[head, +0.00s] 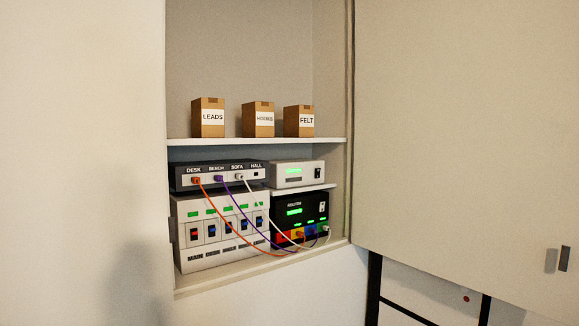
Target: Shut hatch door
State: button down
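The hatch door (460,130) is a large plain beige panel on the right in the head view. It stands open, hinged along the right edge of a wall recess (240,60). A small dark handle (557,260) sits near its lower right part. The recess is uncovered and its contents show. My gripper is not in this view.
Boxes marked LEADS (208,118), HOOKS (258,120) and FELT (299,121) stand on the upper shelf (250,142). Below are a switch panel (222,232), boxes with green displays, and orange (212,207), purple and white cables hanging near the recess's front edge. A dark frame (374,285) stands under the door.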

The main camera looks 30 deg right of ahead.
aim_at(466, 158)
jog(key=k+l+z, duration=0.2)
jog(key=l, duration=0.2)
jog(key=l+z, duration=0.2)
jog(key=l, duration=0.2)
jog(key=k+l+z, duration=0.2)
jog(key=l, duration=0.25)
